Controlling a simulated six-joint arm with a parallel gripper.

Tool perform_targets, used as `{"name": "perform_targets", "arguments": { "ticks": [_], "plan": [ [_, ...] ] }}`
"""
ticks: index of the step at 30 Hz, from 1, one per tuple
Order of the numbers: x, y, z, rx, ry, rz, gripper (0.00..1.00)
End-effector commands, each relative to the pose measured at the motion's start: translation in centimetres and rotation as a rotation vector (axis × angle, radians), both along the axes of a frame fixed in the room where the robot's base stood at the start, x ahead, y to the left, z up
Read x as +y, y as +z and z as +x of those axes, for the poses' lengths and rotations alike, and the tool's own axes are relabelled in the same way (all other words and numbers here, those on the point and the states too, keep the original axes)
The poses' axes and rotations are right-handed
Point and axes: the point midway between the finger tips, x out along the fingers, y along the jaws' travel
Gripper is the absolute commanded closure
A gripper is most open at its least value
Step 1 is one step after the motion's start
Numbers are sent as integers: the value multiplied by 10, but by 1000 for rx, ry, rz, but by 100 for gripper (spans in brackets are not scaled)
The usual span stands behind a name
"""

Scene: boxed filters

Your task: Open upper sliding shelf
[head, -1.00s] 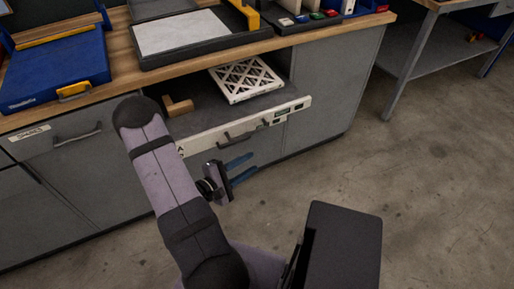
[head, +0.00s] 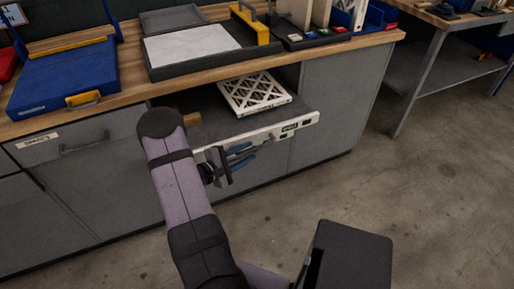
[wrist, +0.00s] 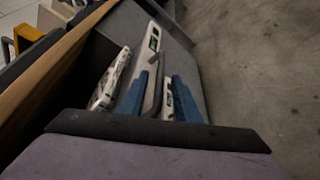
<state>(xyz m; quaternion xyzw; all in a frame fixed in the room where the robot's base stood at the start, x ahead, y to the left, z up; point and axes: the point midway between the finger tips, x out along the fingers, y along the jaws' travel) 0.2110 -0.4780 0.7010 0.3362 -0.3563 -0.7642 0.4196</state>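The upper sliding shelf (head: 214,131) stands pulled part way out of the grey cabinet, with a pale front strip (head: 299,124). Its dark bar handle shows in the wrist view (wrist: 157,92). My gripper (head: 243,154) is at the shelf front with its two blue fingers apart. In the wrist view, my gripper (wrist: 162,90) has one finger on each side of the handle, with a gap visible. Whether a finger touches the handle I cannot tell. In the head view the fingers largely hide the handle.
A white-framed filter (head: 254,94) and a wooden block (head: 191,119), partly hidden by my arm, lie on the shelf. The wooden worktop (head: 133,90) above carries a blue case (head: 62,80) and a dark tray (head: 215,63). Open floor (head: 420,190) lies to the right.

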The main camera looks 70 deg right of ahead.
Motion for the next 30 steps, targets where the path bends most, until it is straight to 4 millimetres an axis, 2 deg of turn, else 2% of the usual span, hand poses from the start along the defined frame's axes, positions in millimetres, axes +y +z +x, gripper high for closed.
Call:
{"name": "perform_targets", "arguments": {
  "ticks": [10, 15, 23, 24, 27, 28, 30],
  "plan": [
    [-38, -10, -19, -1, -3, 0, 71],
    [-46, -12, -22, -1, -1, 0, 71],
    [-47, -12, -23, 0, -1, 1, 71],
    [-47, -12, -23, 0, -1, 1, 73],
    [-46, -12, -23, 0, -1, 1, 97],
    [-46, -12, -23, 0, -1, 1, 100],
    [-46, -12, -23, 0, -1, 1, 100]
  ]
}}
